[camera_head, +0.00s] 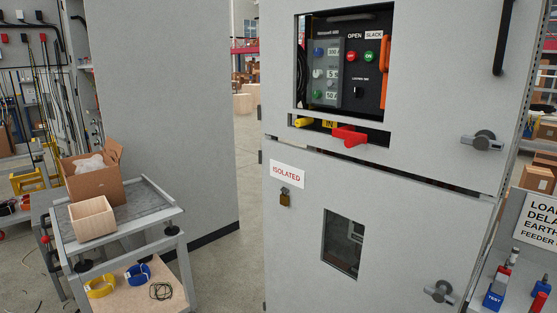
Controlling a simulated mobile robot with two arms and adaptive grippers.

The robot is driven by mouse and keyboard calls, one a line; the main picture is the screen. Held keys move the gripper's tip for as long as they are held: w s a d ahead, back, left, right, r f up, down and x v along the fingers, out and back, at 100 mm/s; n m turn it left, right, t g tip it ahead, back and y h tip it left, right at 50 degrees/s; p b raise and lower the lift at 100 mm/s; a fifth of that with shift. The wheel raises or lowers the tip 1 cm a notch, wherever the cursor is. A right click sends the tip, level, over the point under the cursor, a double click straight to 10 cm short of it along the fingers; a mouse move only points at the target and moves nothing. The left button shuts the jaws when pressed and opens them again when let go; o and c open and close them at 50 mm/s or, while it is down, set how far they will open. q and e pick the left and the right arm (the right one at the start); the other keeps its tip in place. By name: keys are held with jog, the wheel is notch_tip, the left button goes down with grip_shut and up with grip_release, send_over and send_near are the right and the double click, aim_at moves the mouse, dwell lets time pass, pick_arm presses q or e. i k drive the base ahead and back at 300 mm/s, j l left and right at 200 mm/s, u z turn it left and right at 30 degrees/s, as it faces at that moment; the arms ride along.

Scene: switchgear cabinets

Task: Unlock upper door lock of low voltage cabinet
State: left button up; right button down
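The grey cabinet (390,165) fills the right half of the head view. Its upper door (430,75) carries a dark, round-based lock handle (483,142) near its right edge, with the lever pointing left. A black bar handle (503,38) sits higher up. The lower door (300,240) has a similar lock handle (440,292) at its lower right. Both doors look closed, though a dark gap runs between them. Neither of my grippers is in view.
The upper door's opening shows a breaker panel (345,62), with a red lever (348,136) below. A padlock (285,197) hangs under an ISOLATED sign (287,174). A cart (160,210) with boxes stands left, and a sign board (540,220) right.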

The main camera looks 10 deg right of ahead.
aim_at(482, 143)
jog(key=k+z, duration=0.15)
jog(key=z, duration=1.1)
